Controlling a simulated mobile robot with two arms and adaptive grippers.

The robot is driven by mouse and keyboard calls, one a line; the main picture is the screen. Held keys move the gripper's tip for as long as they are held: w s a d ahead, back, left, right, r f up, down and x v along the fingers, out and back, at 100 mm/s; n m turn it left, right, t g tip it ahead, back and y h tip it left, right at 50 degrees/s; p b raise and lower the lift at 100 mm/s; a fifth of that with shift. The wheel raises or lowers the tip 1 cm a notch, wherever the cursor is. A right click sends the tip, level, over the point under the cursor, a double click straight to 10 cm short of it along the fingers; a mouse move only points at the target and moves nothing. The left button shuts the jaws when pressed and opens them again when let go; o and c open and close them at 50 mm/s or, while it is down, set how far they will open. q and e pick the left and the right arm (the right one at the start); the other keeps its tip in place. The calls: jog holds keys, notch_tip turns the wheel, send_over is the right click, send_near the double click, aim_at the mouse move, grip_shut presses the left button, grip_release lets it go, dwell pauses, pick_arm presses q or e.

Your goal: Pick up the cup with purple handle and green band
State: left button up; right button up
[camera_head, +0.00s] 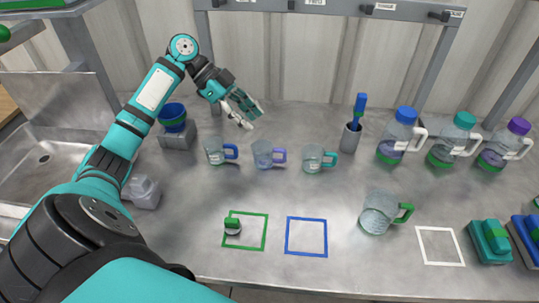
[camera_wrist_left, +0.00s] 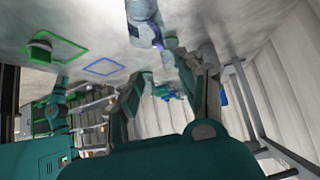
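A clear cup with a purple handle (camera_head: 264,153) stands upright on the steel counter, in the middle of a row of three cups. I cannot make out a green band on it. My left gripper (camera_head: 252,113) is above and behind this row, a little left of the purple-handled cup, with fingers apart and empty. In the left wrist view my left gripper (camera_wrist_left: 168,88) shows its two fingers spread. A clear cup (camera_wrist_left: 143,22) with a bluish-purple part appears beyond them at the top; I cannot tell which cup it is. My right gripper is not in view.
A jug (camera_head: 378,214) stands front right, a brush holder (camera_head: 350,138) behind right. Bottles (camera_head: 393,151) line the right.

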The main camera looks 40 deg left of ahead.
aim_at(285, 152)
pick_arm(q)
jog(key=p+x, duration=0.1)
jog(key=x, duration=0.6)
jog(key=shift+w, duration=0.1)
jog(key=shift+w+d+f, duration=0.1)
jog(key=shift+d+f, duration=0.55)
jog(key=p+x, duration=0.1)
jog(key=x, duration=0.4)
jog(key=shift+w+f, duration=0.1)
jog(key=shift+w, duration=0.05)
jog(key=shift+c, duration=0.6)
grip_shut()
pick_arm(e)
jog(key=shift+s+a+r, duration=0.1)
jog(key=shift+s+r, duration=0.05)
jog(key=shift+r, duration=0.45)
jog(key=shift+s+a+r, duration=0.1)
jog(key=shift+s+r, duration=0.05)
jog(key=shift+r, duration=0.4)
